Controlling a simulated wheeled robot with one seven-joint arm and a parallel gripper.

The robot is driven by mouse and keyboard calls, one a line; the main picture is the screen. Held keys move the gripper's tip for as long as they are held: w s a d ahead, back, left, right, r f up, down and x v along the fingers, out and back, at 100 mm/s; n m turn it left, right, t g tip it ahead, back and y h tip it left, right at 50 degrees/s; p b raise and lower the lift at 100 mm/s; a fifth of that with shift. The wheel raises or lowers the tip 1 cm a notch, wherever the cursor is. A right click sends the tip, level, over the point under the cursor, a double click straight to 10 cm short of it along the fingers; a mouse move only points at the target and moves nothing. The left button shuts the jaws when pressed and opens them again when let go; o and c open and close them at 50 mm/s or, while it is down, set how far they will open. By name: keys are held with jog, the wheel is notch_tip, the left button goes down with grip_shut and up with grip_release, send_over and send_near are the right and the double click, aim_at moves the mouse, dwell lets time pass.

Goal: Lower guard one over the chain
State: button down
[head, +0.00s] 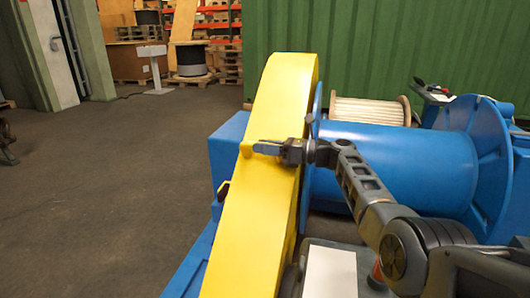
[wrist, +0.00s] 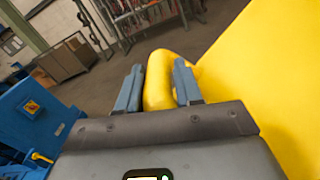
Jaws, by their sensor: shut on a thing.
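The yellow guard (head: 262,185) is a long, curved cover standing beside a large blue drum. In the wrist view, its broad yellow side (wrist: 270,65) fills the right. My gripper (head: 268,149) is at the guard's upper middle, shut on its yellow handle (wrist: 158,82). In the wrist view the handle sits between the two blue-grey fingers. No chain shows in either view; whatever lies behind or under the guard is hidden. I cannot tell whether the guard is fully lowered.
The blue drum (head: 400,165) with its flange lies right of the guard, behind my arm. A blue frame (head: 228,150) stands left of it. A wooden-coloured reel (head: 368,110) and a green wall (head: 400,45) are behind. Open floor (head: 100,190) lies to the left.

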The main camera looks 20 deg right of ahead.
jog(key=shift+w+d+f, duration=0.15)
jog(key=shift+d+f, duration=0.2)
jog(key=shift+f, duration=0.05)
jog(key=c, duration=1.1)
grip_release()
jog(key=shift+o, duration=0.6)
jog(key=shift+w+f, duration=0.15)
jog(key=shift+o, duration=0.7)
jog(key=shift+r, duration=0.2)
jog(key=p+v, duration=0.1)
jog(key=v, duration=0.6)
jog(key=shift+s+d+p, duration=0.25)
jog(key=shift+d+p, duration=0.05)
